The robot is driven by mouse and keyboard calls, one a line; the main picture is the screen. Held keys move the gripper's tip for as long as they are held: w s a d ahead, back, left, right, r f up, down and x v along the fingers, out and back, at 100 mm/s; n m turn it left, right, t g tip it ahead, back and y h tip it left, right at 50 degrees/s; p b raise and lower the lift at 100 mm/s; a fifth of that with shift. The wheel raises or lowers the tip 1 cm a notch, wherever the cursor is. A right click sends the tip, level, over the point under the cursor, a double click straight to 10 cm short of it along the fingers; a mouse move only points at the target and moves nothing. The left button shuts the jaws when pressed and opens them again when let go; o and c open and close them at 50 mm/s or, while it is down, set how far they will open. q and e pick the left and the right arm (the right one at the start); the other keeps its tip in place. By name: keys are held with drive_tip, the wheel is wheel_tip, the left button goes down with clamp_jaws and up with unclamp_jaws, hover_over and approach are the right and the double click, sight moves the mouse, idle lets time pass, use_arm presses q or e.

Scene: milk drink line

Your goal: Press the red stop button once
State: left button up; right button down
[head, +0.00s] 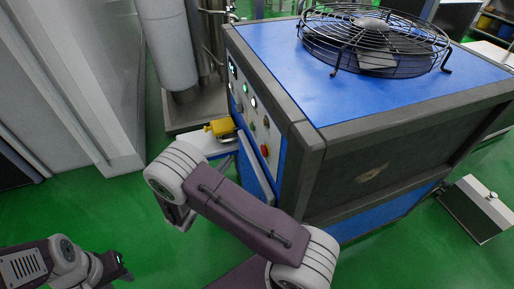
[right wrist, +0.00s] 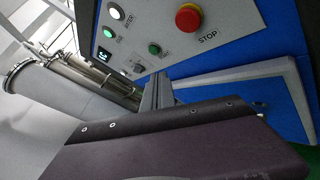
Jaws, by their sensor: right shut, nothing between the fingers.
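The red stop button (head: 265,150) sits on the control panel at the near side of the blue-topped machine. It also shows clearly in the right wrist view (right wrist: 189,18), round and red on a yellow base, with STOP printed beside it. My right gripper (head: 181,214) is shut and empty, below the bend of my right arm, left of the panel and apart from the button. In the right wrist view its fingers (right wrist: 158,93) are grey and partly behind a purple link of mine. My left gripper (head: 120,268) is at the lower left, small and dark, far from the button.
Green and white buttons and a small display share the control panel (right wrist: 155,40). A yellow part (head: 219,127) sits on a white ledge beside the panel. A fan in a wire guard (head: 372,35) tops the machine. Steel cylinders (head: 207,40) stand behind; green floor (head: 80,205) is open at left.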

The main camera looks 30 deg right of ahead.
sight(264, 151)
drive_tip(key=s+d+p, duration=0.1)
drive_tip(key=s+d, duration=0.1)
drive_tip(key=d, duration=0.6)
drive_tip(key=shift+s+d, duration=0.25)
drive_tip(key=shift+d+r, duration=0.1)
drive_tip(key=shift+d, duration=0.05)
idle(2.0)
drive_tip(key=shift+s+d, duration=0.1)
drive_tip(key=shift+d, duration=0.2)
drive_tip(key=shift+s+d, duration=0.1)
drive_tip(key=shift+d, duration=0.3)
idle(0.6)
drive_tip(key=shift+a, duration=0.15)
drive_tip(key=shift+w+a+b, duration=0.2)
drive_tip(key=shift+a+b, duration=0.1)
drive_tip(key=shift+a, duration=0.4)
